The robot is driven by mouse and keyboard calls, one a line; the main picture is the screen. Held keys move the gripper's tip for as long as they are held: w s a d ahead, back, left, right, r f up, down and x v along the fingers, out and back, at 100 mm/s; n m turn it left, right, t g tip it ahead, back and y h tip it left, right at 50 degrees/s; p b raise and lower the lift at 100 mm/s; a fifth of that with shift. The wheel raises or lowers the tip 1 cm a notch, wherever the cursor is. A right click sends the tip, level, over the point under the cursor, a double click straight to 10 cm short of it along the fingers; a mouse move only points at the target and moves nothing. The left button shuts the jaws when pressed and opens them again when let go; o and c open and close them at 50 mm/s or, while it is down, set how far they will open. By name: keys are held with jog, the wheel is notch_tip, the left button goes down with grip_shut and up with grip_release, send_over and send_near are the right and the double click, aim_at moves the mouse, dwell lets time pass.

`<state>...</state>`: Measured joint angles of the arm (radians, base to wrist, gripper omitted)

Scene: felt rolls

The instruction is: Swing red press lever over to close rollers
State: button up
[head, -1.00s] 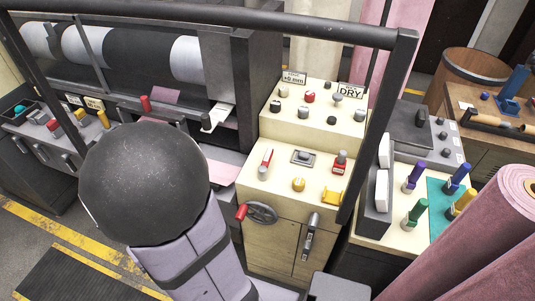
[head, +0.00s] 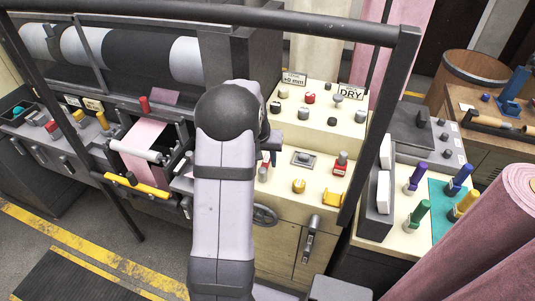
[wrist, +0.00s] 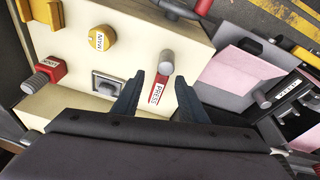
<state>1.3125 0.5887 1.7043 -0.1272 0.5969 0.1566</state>
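The red press lever, labelled PRESS, shows in the wrist view (wrist: 157,92) with a grey round knob at its end. It is on the cream panel, and in the head view (head: 264,168) it is partly hidden by my gripper. My gripper (wrist: 159,78) is open over the lever. One dark finger is on each side of it, with gaps visible; I cannot tell how far above the panel they are. The rollers (head: 138,150), with pink felt between them, are at the left in the head view.
The cream panel (head: 320,180) also carries a yellow knob (wrist: 101,39), a red switch (wrist: 48,71) and a grey square button (wrist: 106,84) near my fingers. A yellow bar (head: 137,185) lies in front of the rollers. A black frame post (head: 378,130) stands right of the panel.

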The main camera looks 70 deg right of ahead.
aim_at(268, 155)
jog(key=shift+h, duration=0.6)
jog(key=d+r, duration=0.2)
jog(key=d, duration=0.1)
jog(key=shift+w+d+r, duration=0.3)
jog(key=shift+w+r, duration=0.05)
jog(key=shift+w, duration=0.05)
jog(key=shift+d+m, duration=0.2)
jog(key=shift+m, duration=0.6)
jog(key=shift+f, duration=0.1)
jog(key=shift+p+x, duration=1.35)
jog(key=shift+x, duration=2.2)
jog(key=shift+w+d, duration=0.1)
grip_shut()
